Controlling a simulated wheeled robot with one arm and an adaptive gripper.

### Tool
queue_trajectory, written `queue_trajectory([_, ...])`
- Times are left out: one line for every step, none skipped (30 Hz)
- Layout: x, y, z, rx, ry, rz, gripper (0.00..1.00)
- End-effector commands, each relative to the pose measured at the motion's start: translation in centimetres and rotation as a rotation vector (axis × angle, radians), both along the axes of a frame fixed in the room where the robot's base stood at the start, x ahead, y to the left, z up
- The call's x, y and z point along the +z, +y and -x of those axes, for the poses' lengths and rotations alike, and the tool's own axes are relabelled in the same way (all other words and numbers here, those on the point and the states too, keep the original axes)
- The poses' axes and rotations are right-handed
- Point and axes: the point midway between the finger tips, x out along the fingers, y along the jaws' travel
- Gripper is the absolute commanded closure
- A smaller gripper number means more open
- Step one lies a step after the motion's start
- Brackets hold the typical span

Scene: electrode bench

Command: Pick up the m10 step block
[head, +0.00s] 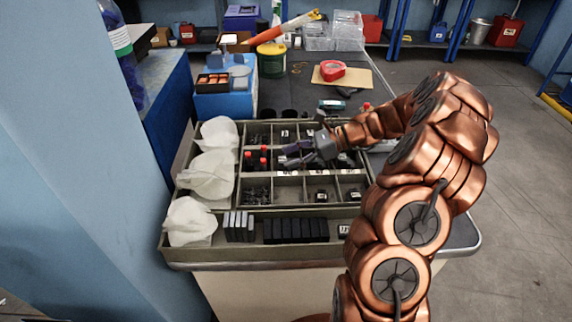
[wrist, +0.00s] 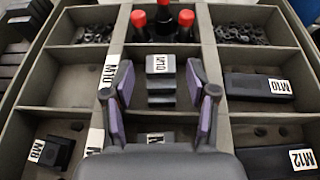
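In the wrist view, a dark stepped block with a white M10 label (wrist: 160,66) lies in a middle compartment of the grey organiser tray. My gripper (wrist: 163,88) is open, its two purple-padded fingers apart on either side of the block in this view. I see gaps between the pads and the block, and cannot tell how far down the fingers reach. In the head view, my gripper (head: 297,154) is over the middle of the tray (head: 248,212), and the block cannot be made out there.
Thin grey dividers surround the compartment. Red-capped bottles (wrist: 162,21) stand just beyond it. A flat dark M10 piece (wrist: 270,86) lies to the right, an M12 piece (wrist: 285,160) at lower right, and an M8 block (wrist: 55,152) at lower left. White bags (head: 208,175) line the tray's left side.

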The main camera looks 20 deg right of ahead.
Motion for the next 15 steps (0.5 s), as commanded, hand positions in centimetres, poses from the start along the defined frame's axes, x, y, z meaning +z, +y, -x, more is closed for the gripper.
queue_trajectory([0.00,-0.01,0.00,0.000,0.000,0.000,0.51])
queue_trajectory([-0.01,0.00,0.00,0.000,0.000,0.000,0.54])
queue_trajectory([-0.01,-0.02,-0.01,0.000,0.000,0.000,0.58])
queue_trajectory([-0.01,-0.02,-0.01,0.000,0.000,0.000,0.61])
queue_trajectory([0.00,-0.01,-0.01,0.000,0.000,0.000,0.65])
queue_trajectory([0.01,-0.02,0.00,0.000,0.000,0.000,0.69])
queue_trajectory([0.00,-0.02,0.01,0.000,0.000,0.000,0.72])
queue_trajectory([0.00,-0.02,0.00,0.000,0.000,0.000,0.75])
queue_trajectory([0.00,-0.02,0.00,0.000,0.000,0.000,0.79])
queue_trajectory([0.00,-0.02,0.00,0.000,0.000,0.000,0.82])
queue_trajectory([-0.01,-0.03,0.00,0.000,0.000,0.000,0.85])
queue_trajectory([-0.01,-0.03,0.00,0.000,0.000,0.000,0.90])
queue_trajectory([-0.01,-0.03,0.00,0.000,0.000,0.000,0.93])
queue_trajectory([-0.01,-0.03,0.00,0.000,0.000,0.001,0.96])
queue_trajectory([-0.01,-0.03,0.00,0.000,0.000,0.001,1.00])
